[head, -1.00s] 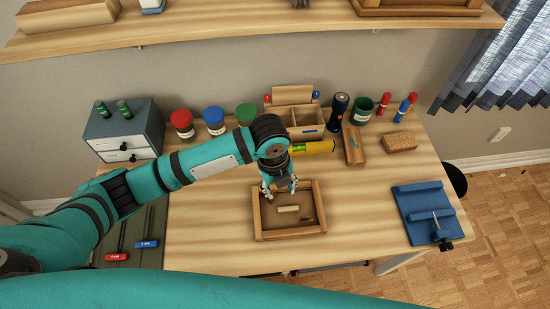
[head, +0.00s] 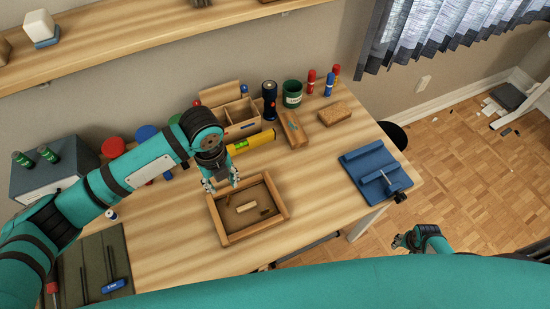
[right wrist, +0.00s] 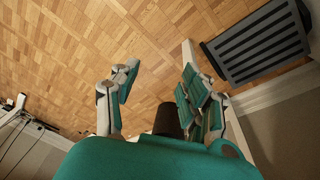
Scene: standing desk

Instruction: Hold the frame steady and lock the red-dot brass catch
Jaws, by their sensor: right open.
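The wooden frame (head: 222,230) lies on the desk, a shallow open box with a brown floor. Inside it is a pale wooden bar (head: 246,207) and a small brownish piece near its right side; I cannot tell whether that is the catch. No red dot can be made out. My left gripper (head: 221,184) is at the frame's far left edge, fingers spread, with nothing seen between them; contact is unclear. My right gripper (head: 408,241) is off the desk, over the floor at the right. In the right wrist view it is open and empty (right wrist: 158,92).
A blue fixture (head: 366,165) sits at the desk's right end. A yellow level (head: 252,142), a wooden organizer (head: 243,125), a flashlight (head: 269,100) and a green cup (head: 292,93) stand behind the frame. A blue-handled tool (head: 115,284) lies front left. Desk between frame and fixture is clear.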

